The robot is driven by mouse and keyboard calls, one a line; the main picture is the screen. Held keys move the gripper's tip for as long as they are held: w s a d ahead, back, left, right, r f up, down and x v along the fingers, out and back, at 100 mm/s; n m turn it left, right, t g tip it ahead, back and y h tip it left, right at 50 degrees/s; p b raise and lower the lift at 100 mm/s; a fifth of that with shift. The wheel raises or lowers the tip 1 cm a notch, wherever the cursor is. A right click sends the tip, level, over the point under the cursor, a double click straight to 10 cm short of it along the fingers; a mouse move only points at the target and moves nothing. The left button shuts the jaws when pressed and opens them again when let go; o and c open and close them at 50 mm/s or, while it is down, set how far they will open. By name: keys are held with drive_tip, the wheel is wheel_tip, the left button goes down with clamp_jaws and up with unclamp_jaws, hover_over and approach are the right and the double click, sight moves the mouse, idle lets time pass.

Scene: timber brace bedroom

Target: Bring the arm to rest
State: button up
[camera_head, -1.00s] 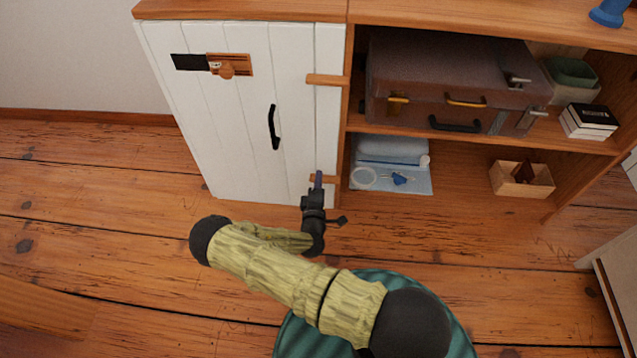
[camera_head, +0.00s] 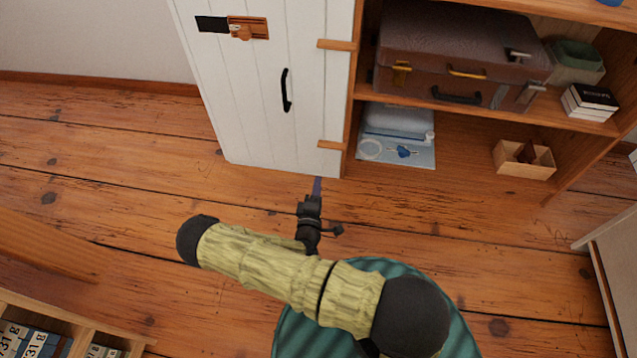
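My gripper (camera_head: 316,188) is at the end of my arm, over the wooden floor just in front of the lower right corner of the white cabinet door. It points away from me toward the cabinet. I see it from above and its fingers look narrow; whether they are apart cannot be made out. Nothing visible is held. My arm is folded, with its elbow out to the left above the floor.
The white door (camera_head: 272,95) is closed, with a black handle (camera_head: 286,90) and wooden latch (camera_head: 248,27). Open shelves to the right hold a brown suitcase (camera_head: 455,55), a blue packet (camera_head: 397,135) and a wooden box (camera_head: 524,160). A book crate (camera_head: 75,325) stands lower left. Floor between is clear.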

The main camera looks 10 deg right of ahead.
drive_tip(key=shift+s+a, duration=0.25)
drive_tip(key=shift+s, duration=0.45)
